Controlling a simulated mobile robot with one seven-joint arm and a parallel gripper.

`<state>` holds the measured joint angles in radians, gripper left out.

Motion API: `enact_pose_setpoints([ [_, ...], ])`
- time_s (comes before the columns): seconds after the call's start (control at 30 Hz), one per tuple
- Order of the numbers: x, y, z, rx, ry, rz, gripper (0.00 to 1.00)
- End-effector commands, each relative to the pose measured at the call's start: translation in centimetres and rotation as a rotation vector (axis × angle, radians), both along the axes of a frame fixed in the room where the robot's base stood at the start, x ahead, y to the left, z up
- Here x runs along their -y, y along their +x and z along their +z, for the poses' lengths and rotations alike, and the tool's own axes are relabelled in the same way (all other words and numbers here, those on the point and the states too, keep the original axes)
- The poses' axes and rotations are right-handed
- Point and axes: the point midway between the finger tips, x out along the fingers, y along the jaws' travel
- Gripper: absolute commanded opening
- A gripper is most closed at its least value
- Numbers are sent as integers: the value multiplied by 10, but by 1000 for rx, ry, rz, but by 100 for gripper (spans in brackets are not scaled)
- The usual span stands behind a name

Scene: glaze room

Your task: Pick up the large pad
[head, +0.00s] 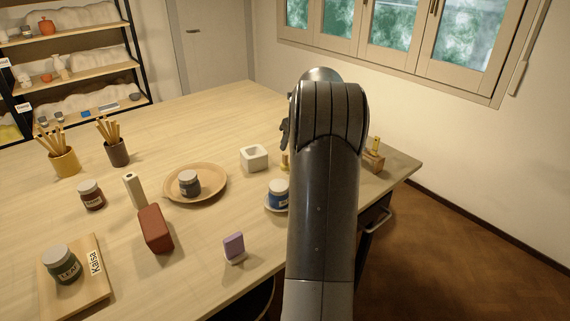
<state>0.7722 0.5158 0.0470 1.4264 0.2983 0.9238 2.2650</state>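A red-brown block-shaped pad (155,229) lies on the wooden table, left of the middle, in the head view. It is the larger of two pad-like blocks. The smaller one, a purple pad (233,245), stands on a pale base nearer the table's front edge. My arm rises at the right, well apart from both pads. A dark part at the arm's left edge (286,132) may belong to my gripper; the arm hides the rest, and the fingers cannot be made out.
A cream cylinder (133,190) stands close behind the red-brown pad. A round wooden plate (216,189) holds a grey jar. A dark jar (64,265) stands on a labelled board (93,289). A blue jar (278,192), white square pot (254,156) and brush cups (64,163) stand around.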

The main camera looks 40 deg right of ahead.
Motion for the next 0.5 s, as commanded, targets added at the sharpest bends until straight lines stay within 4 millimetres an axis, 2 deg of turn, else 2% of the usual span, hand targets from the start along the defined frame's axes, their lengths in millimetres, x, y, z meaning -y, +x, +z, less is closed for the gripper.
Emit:
enact_pose_setpoints([
  [0.23, -1, 14, -37, -3, 1, 4, 51],
  [0.5, -2, 23, -58, -3, 0, 4, 51],
])
